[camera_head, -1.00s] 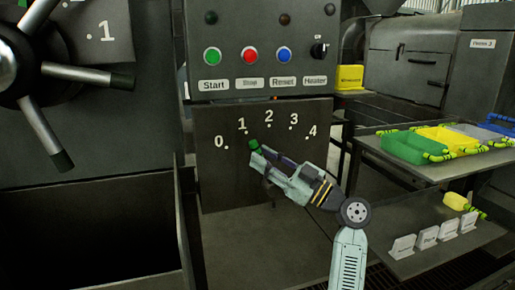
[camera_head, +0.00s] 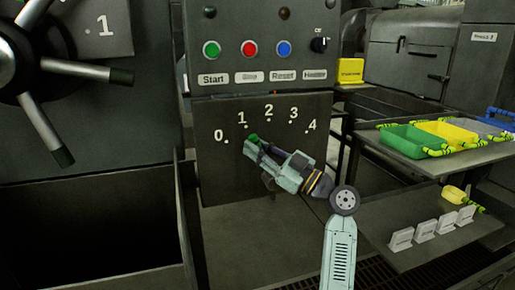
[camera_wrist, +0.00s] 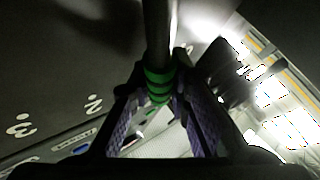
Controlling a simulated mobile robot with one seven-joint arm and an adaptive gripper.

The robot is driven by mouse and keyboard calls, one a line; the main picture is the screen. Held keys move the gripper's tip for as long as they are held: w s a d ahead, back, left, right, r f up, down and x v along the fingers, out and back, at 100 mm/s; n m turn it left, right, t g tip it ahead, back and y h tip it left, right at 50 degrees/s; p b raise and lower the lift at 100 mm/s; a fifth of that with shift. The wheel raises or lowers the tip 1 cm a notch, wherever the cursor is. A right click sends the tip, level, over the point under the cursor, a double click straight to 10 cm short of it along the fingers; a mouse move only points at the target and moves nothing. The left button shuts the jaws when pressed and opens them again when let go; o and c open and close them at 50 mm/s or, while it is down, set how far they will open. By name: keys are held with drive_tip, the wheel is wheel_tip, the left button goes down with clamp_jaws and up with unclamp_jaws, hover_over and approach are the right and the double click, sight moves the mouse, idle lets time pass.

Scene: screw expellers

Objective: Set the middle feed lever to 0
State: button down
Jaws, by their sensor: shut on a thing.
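The feed lever panel (camera_head: 222,177) is a dark plate with an arc of marks from 0 to 4. The lever's green grip (camera_head: 253,138) shows just below and slightly right of the 1 mark. The 0 mark (camera_head: 219,136) is to its left. My gripper (camera_head: 256,149) reaches in from the lower right, its fingers closed around the lever end. In the wrist view the dark lever shaft (camera_wrist: 157,35) and its green-banded grip (camera_wrist: 158,84) lie between my two purple-padded fingers (camera_wrist: 152,112). My gripper hides the lever's lower part and pivot in the head view.
Start, Stop and Reset buttons (camera_head: 248,49) and a heater knob (camera_head: 319,45) sit above the panel. A spoked handwheel (camera_head: 62,72) is at the left. A shelf with green and yellow trays (camera_head: 412,140) stands at the right.

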idle(0.5)
drive_tip(key=shift+s+a+f+n+g+b, duration=0.1)
drive_tip(key=shift+a+f+n+g+b, duration=0.3)
drive_tip(key=shift+b, duration=0.75)
drive_tip(key=shift+s+a+f+n+g+h+b, duration=0.25)
drive_tip(key=shift+a+f+n+g+h+b, duration=0.25)
drive_tip(key=shift+a+n+b, duration=0.45)
drive_tip(key=shift+s+a+f+n+g+h+b, duration=0.25)
drive_tip(key=shift+a+f+n+g+h+b, duration=0.3)
drive_tip(key=shift+b, duration=0.7)
drive_tip(key=shift+d+r, duration=0.1)
drive_tip(key=shift+r, duration=0.1)
drive_tip(key=c, duration=1.8)
unclamp_jaws()
